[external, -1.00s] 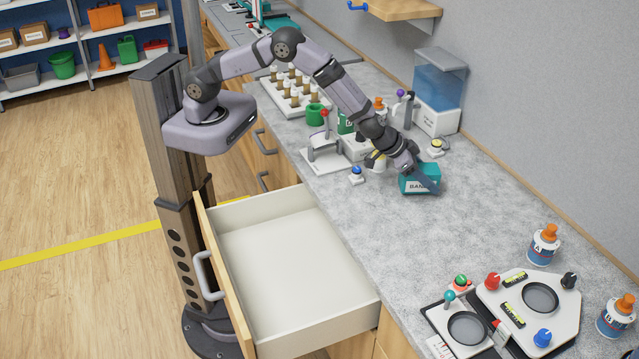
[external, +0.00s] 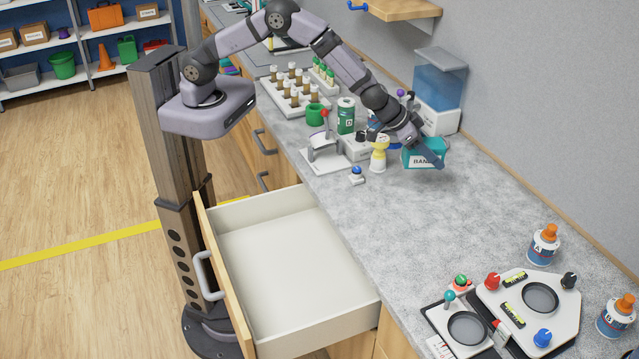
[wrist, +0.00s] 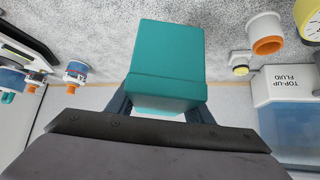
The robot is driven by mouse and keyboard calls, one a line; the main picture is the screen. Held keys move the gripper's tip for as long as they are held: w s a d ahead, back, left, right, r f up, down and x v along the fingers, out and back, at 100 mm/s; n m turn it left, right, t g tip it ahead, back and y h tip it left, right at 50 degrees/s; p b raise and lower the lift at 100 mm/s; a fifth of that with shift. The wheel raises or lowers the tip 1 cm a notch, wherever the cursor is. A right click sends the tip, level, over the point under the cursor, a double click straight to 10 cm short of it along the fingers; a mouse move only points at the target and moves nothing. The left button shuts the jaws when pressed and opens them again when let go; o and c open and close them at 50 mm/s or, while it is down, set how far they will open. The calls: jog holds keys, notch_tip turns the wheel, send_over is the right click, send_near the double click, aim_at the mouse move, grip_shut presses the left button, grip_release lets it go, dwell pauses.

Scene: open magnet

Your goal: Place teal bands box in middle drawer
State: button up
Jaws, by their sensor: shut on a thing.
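The teal bands box (external: 414,158) is held in my gripper (external: 438,159) above the grey counter, with part of its label showing. In the wrist view the teal box (wrist: 168,65) sits between the two fingers of my gripper (wrist: 160,108), which are shut on its sides. An open drawer (external: 275,262) with a pale, empty interior is pulled out at the counter's front, left of the box. Whether it is the middle one of its stack cannot be told.
A yellow-topped bottle (external: 379,155) stands just left of the box. A clear blue tank (external: 440,85) is behind it. A press-like stand (external: 328,150) is near the counter's front edge. A control panel (external: 525,310) and orange-capped bottles (external: 543,245) are at right. The counter's middle is clear.

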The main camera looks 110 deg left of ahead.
aim_at(435, 143)
jog(key=shift+r, duration=1.95)
jog(key=s+d+r+n+g+y+b, duration=0.1)
jog(key=s+d+n+g+y+b, duration=0.2)
jog(key=s+d+b, duration=0.85)
jog(key=s+d+n+g+y+b, duration=0.1)
jog(key=s+d+n+b, duration=0.15)
jog(key=s, duration=1.15)
jog(key=s+d+n+g+y+b, duration=0.15)
jog(key=s+n, duration=0.25)
jog(key=s, duration=1.1)
jog(key=shift+t+h, duration=0.35)
jog(key=shift+w+d+f, duration=0.1)
jog(key=shift+w+f, duration=0.05)
jog(key=shift+f, duration=9.2)
jog(key=shift+w+d+f, duration=0.1)
jog(key=shift+f, duration=9.2)
jog(key=shift+f, duration=0.15)
